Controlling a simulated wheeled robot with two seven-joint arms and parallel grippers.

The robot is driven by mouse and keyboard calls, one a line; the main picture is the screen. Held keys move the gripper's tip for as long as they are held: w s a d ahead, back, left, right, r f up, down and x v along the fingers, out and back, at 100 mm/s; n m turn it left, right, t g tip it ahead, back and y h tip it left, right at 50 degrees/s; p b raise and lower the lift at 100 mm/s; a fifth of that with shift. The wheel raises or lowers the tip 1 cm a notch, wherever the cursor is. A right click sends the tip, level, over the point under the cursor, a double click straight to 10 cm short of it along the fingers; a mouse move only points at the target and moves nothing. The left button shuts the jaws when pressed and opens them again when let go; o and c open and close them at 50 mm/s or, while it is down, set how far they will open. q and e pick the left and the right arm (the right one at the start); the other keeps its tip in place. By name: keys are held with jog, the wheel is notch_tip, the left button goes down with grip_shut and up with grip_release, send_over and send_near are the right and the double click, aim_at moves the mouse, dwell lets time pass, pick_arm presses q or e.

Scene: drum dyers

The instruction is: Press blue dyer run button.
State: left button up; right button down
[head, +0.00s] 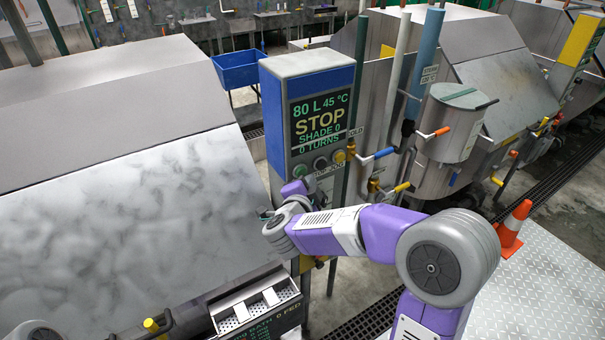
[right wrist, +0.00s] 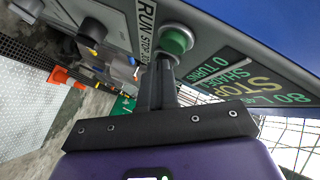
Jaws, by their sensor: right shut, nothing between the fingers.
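The blue dyer's control panel (head: 353,78) stands upright in the middle of the head view, with a screen (head: 320,122) reading 80 L, 45 °C, STOP, SHADE 0, 0 TURNS. The green run button (right wrist: 175,40) shows in the right wrist view beside a RUN label (right wrist: 146,14); it also shows in the head view (head: 300,171), left of a grey and a yellow button. My right gripper (right wrist: 164,60) is shut and empty. Its fingertips are at the lower edge of the green button; I cannot tell whether they touch. My left gripper is out of view.
A large metal dyer body (head: 120,200) fills the left. Pipes and valves, one with a blue handle (head: 385,152), stand close right of the panel. A steel tank (head: 450,125) and an orange cone (head: 513,225) are farther right. A tray (head: 250,300) sits below.

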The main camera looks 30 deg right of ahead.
jog(key=shift+w, duration=0.45)
